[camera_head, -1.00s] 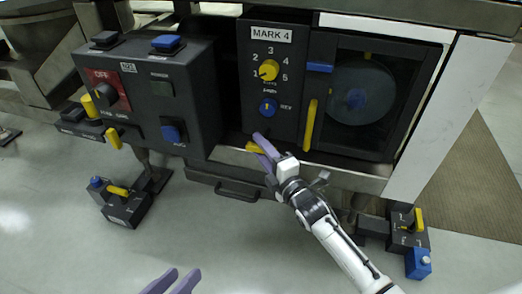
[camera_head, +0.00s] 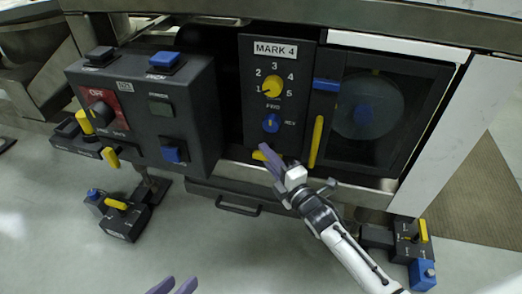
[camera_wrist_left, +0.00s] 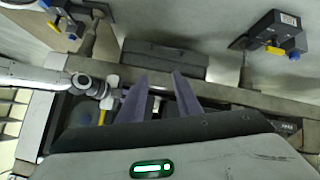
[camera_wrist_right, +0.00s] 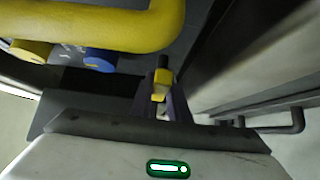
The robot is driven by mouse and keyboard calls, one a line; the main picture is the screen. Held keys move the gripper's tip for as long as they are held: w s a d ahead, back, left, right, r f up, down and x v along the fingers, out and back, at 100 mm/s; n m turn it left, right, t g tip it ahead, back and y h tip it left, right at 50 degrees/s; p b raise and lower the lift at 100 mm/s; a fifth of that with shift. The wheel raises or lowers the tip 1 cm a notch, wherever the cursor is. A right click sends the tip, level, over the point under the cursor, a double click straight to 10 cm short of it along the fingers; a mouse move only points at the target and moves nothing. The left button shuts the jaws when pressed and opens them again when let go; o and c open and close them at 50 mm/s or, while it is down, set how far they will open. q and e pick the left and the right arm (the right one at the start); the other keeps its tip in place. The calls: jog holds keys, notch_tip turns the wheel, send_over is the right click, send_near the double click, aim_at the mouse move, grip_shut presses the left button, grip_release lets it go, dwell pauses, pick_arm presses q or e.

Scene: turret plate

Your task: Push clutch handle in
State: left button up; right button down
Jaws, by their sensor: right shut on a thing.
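A short yellow handle (camera_head: 258,155) sits at the bottom of the black MARK 4 panel (camera_head: 252,75). My right gripper (camera_head: 268,152) is shut on this handle, and its fingers partly hide it. In the right wrist view the handle (camera_wrist_right: 160,84) shows between the fingers. How far the handle stands out from the panel is hard to tell. My left gripper (camera_head: 175,286) is at the bottom edge of the head view, away from the machine. In the left wrist view its fingers (camera_wrist_left: 154,82) are apart with nothing between them.
A vertical yellow door handle (camera_head: 316,142) is just right of my right gripper; it crosses the top of the right wrist view (camera_wrist_right: 100,25). A yellow dial (camera_head: 271,87) and blue knob (camera_head: 271,123) are above. A control box (camera_head: 140,110) stands left. Pedals are on the floor.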

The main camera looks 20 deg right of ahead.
jog(key=shift+w+d, duration=0.2)
jog(key=c, duration=1.7)
grip_release()
jog(key=shift+s, duration=0.15)
pick_arm(q)
jog(key=shift+s+f, duration=0.1)
jog(key=shift+s, duration=0.1)
pick_arm(e)
jog(key=shift+s+a, duration=0.1)
